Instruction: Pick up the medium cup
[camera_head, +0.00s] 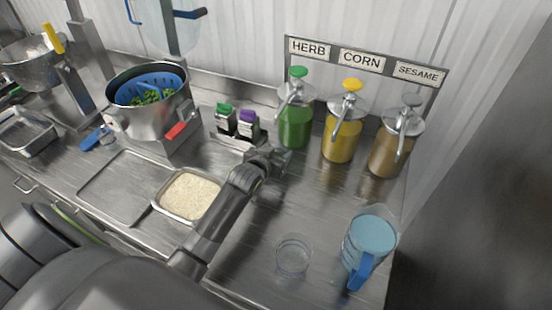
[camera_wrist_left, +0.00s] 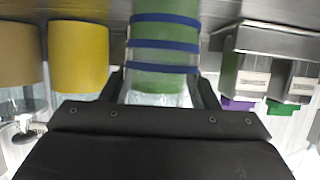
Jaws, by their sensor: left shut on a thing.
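The medium cup (camera_wrist_left: 165,57) appears to be the clear cup with blue bands in the left wrist view. My left gripper (camera_wrist_left: 160,88) is shut on it, with one dark finger on each side. The green sauce behind shows through its clear wall. In the head view my left gripper (camera_head: 270,160) is in front of the green herb dispenser (camera_head: 295,125). The cup is mostly hidden by the gripper there, so I cannot tell whether it touches the counter. My right gripper is not in view.
Corn (camera_head: 342,138) and sesame (camera_head: 393,148) dispensers stand right of the herb one. Two small cartons (camera_head: 237,122) stand to its left. A rice tray (camera_head: 156,204), a clear empty cup (camera_head: 293,258) and a blue-handled pitcher (camera_head: 370,245) are nearer. Counter (camera_head: 320,210) is clear between dispensers and pitcher.

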